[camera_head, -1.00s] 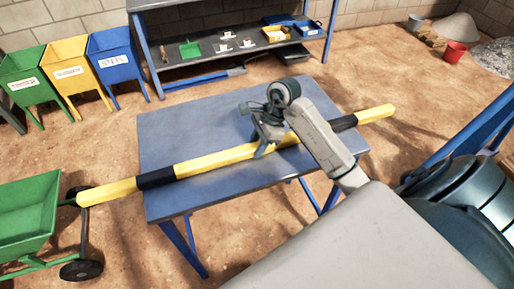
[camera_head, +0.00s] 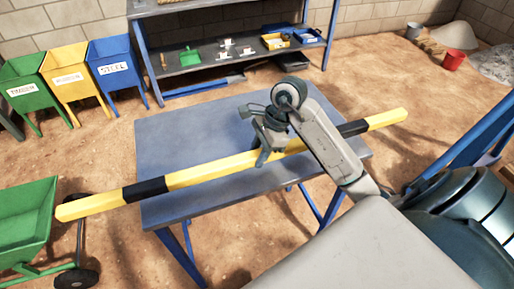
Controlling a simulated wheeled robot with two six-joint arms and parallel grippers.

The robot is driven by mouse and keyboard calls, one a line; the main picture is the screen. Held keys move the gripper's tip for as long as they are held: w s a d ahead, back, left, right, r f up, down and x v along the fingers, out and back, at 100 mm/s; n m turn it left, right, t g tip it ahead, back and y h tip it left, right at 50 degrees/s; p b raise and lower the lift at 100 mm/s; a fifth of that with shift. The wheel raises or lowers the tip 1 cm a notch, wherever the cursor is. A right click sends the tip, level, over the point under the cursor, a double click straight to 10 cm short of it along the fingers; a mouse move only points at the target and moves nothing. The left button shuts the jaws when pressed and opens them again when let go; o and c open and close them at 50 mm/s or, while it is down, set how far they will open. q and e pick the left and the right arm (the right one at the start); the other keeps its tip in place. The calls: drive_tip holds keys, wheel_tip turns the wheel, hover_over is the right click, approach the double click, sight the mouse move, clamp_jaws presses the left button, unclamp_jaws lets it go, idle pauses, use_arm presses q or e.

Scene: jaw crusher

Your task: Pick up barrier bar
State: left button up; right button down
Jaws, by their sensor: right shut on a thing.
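The barrier bar (camera_head: 215,173) is long and yellow with black bands, and runs from lower left to upper right across the blue table (camera_head: 180,135). Both of its ends stick out past the table. My right gripper (camera_head: 264,158) is shut on the bar near its middle, and the bar looks raised above the table top. My right arm hides part of the bar to the right of the grip. My left gripper is not in view.
A green wheelbarrow (camera_head: 25,225) stands at the left, close to the bar's left end. Green, yellow (camera_head: 75,75) and blue bins stand behind it. A shelf bench (camera_head: 230,60) is at the back. Dark machinery (camera_head: 465,205) is at the right.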

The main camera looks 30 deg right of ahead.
drive_tip(key=s, duration=0.1)
drive_tip(key=a, duration=0.1)
drive_tip(key=s, duration=0.1)
drive_tip(key=shift+s+a+r, duration=0.2)
drive_tip(key=shift+s+a, duration=0.05)
drive_tip(key=shift+s, duration=0.1)
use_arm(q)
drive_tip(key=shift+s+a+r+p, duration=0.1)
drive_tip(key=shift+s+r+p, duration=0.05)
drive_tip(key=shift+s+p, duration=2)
use_arm(e)
drive_tip(key=s+a, duration=0.4)
drive_tip(key=s, duration=0.3)
drive_tip(key=shift+s+r+b, duration=0.25)
drive_tip(key=shift+r+b, duration=0.05)
drive_tip(key=shift+r, duration=0.1)
